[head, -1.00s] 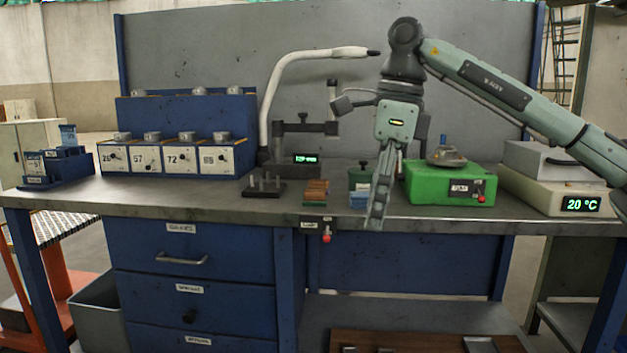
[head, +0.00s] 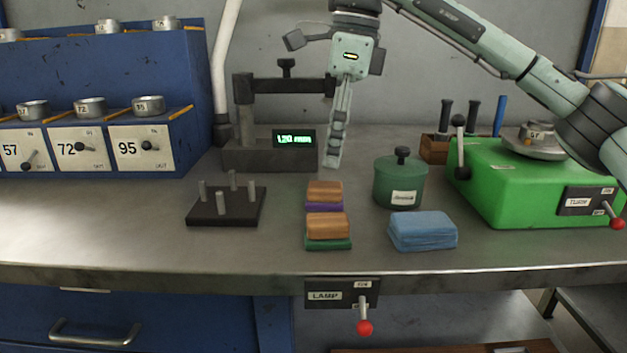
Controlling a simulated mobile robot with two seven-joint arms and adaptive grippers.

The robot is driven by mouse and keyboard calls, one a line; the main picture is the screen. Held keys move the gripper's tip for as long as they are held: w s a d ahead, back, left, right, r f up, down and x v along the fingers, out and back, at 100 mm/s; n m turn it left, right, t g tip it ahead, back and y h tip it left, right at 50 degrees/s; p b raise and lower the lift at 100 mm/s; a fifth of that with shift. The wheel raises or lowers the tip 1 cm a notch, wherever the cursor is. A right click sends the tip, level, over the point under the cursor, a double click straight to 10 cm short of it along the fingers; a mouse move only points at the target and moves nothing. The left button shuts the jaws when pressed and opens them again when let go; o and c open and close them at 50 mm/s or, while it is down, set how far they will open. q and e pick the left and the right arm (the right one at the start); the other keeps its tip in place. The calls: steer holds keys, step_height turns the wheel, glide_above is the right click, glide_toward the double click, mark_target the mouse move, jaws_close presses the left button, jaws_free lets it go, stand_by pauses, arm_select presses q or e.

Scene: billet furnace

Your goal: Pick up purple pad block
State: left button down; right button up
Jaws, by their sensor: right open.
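The purple pad block (head: 324,207) sits on the bench. It has a wooden top and a thin purple pad underneath. A similar block with a green pad (head: 328,243) sits just in front of it, nearer the bench edge. My right gripper (head: 332,165) points down above and slightly behind the purple pad block, apart from it. Its fingers are seen edge-on, and it is open and empty. My left gripper is out of view.
A dark pegged stand (head: 228,207) stands left of the blocks. A green lidded pot (head: 400,182) and a folded blue cloth (head: 422,231) are to the right. A gauge with a lit display (head: 262,155) stands behind. A green machine (head: 530,185) fills the right.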

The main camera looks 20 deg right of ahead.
mark_target(325, 184)
steer(key=f, duration=0.5)
steer(key=a+f, duration=0.1)
steer(key=f, duration=0.1)
steer(key=shift+w+a+f, duration=0.1)
steer(key=shift+w+f, duration=0.05)
steer(key=shift+f, duration=0.05)
steer(key=shift+c, duration=0.6)
steer(key=c, duration=1.1)
steer(key=shift+c, duration=0.2)
steer(key=shift+r, duration=0.1)
step_height(325, 184, up, 4)
steer(key=shift+f, duration=0.1)
steer(key=s+a+r, duration=0.1)
steer(key=a+r, duration=0.6)
steer(key=a, duration=0.4)
steer(key=shift+s+a, duration=0.25)
steer(key=shift+a, duration=0.05)
